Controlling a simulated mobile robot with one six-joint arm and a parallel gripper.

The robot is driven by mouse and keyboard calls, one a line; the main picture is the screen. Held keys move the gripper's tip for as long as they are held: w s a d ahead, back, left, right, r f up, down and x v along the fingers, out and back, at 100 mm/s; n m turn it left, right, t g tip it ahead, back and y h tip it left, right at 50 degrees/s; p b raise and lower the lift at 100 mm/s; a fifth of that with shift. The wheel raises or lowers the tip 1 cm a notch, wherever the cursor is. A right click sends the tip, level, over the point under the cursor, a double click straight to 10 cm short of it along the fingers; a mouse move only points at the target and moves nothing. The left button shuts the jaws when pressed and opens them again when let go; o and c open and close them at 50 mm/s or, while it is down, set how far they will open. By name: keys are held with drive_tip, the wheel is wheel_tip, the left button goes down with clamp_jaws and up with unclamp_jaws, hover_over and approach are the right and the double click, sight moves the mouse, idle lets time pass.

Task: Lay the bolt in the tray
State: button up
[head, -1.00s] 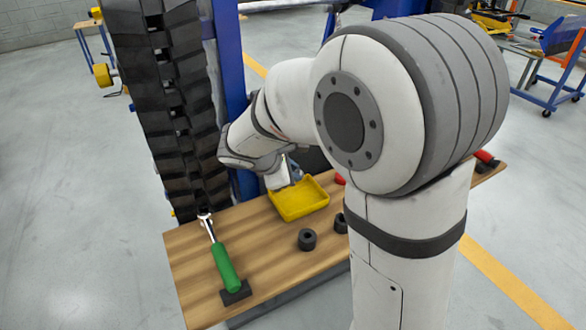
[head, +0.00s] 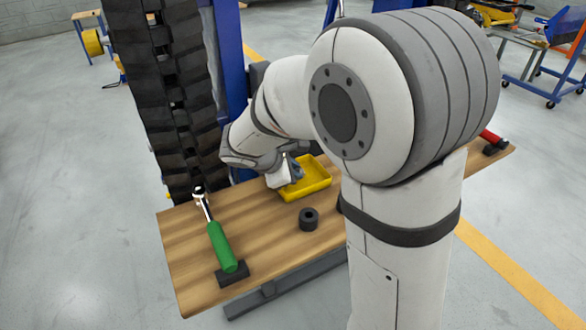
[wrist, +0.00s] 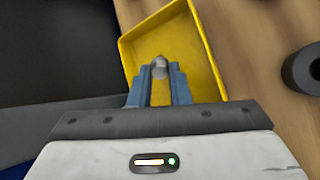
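The yellow tray (head: 318,184) sits on the wooden workbench, toward its back edge. It also fills the upper middle of the wrist view (wrist: 207,48). My gripper (head: 296,174) is over the tray's left part in the head view. In the wrist view its blue fingers (wrist: 160,72) point into the tray, with a small grey metal bolt (wrist: 159,66) between their tips. The fingers look closed on the bolt, with a narrow gap showing yellow behind it. Most of the bolt is hidden, and its height above the tray floor cannot be told.
A black ring (head: 308,219) stands on the workbench (head: 262,224) in front of the tray. A green-handled tool (head: 221,247) lies at the left on a black block. A dark track (head: 165,90) and blue post (head: 229,80) rise behind the bench.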

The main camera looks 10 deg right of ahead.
drive_tip(key=o, duration=0.5)
drive_tip(key=shift+o, duration=0.2)
drive_tip(key=p+v, duration=0.1)
drive_tip(key=v, duration=0.6)
drive_tip(key=shift+s+a+r, duration=0.15)
drive_tip(key=shift+a+r, duration=0.1)
drive_tip(key=shift+r, duration=0.05)
drive_tip(key=s+d+r+m+g+y+p, duration=0.1)
drive_tip(key=s+d+r+m+y+p, duration=0.2)
drive_tip(key=s+m, duration=0.5)
drive_tip(key=s+d+r+m+g+y+p, duration=0.1)
drive_tip(key=s+d+r+m+y+p, duration=0.2)
drive_tip(key=s+d+r+m+p, duration=0.2)
drive_tip(key=s+r+m+p, duration=0.3)
drive_tip(key=s+m+p, duration=0.1)
drive_tip(key=s, duration=0.1)
drive_tip(key=shift+s+g+y+p, duration=0.15)
drive_tip(key=shift+g+y+p, duration=0.15)
drive_tip(key=shift+y, duration=0.1)
